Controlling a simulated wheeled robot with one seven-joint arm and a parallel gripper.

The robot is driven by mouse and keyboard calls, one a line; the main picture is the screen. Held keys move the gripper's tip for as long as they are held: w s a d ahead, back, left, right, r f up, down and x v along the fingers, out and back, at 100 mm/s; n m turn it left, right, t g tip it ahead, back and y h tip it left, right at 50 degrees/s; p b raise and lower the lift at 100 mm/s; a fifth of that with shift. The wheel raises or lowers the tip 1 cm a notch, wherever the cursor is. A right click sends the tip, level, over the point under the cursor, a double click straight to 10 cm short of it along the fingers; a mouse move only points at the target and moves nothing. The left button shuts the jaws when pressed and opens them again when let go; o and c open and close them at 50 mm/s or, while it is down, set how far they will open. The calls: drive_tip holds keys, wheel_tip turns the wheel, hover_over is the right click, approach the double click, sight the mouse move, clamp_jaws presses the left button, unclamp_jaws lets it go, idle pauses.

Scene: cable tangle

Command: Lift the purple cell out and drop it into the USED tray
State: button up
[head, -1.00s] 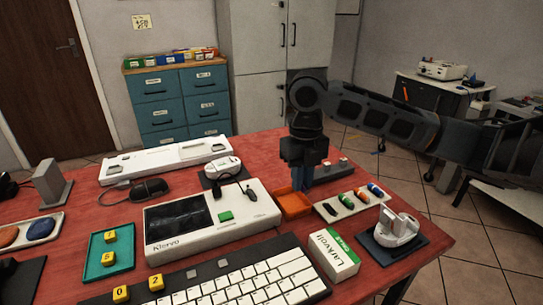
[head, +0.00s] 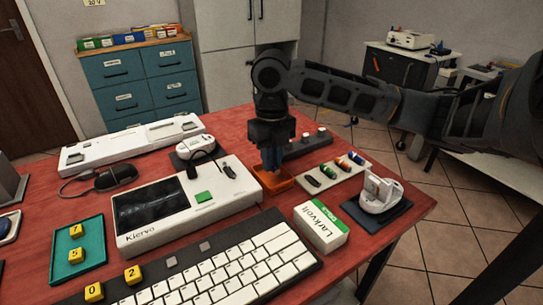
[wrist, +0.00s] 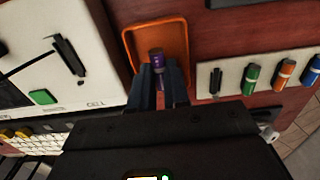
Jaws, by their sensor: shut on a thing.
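My gripper (head: 272,163) points down over the orange tray (head: 287,184). In the wrist view its fingers (wrist: 159,76) are shut on the purple cell (wrist: 156,55), whose top end shows between the fingertips. The orange tray (wrist: 181,30) lies behind and below the cell in that view. I cannot tell whether the cell touches the tray floor. No label on the tray is readable. The purple cell is hidden by the fingers in the head view. The white Klervo device (head: 185,205) stands left of the tray, with a dark screen and a green square.
A pale rack (head: 335,172) with several coloured cells stands right of the tray. A dark block with knobs (head: 305,145) is behind it. A white and green box (head: 321,226) and a white device on a dark mat (head: 378,197) stand to the front right. A keyboard (head: 215,272) lies in front.

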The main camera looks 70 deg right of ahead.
idle(0.4)
drive_tip(key=o, duration=0.8)
drive_tip(key=shift+o, duration=0.2)
drive_tip(key=shift+r+p, duration=0.35)
drive_tip(key=shift+r, duration=3.5)
drive_tip(key=shift+s, duration=0.1)
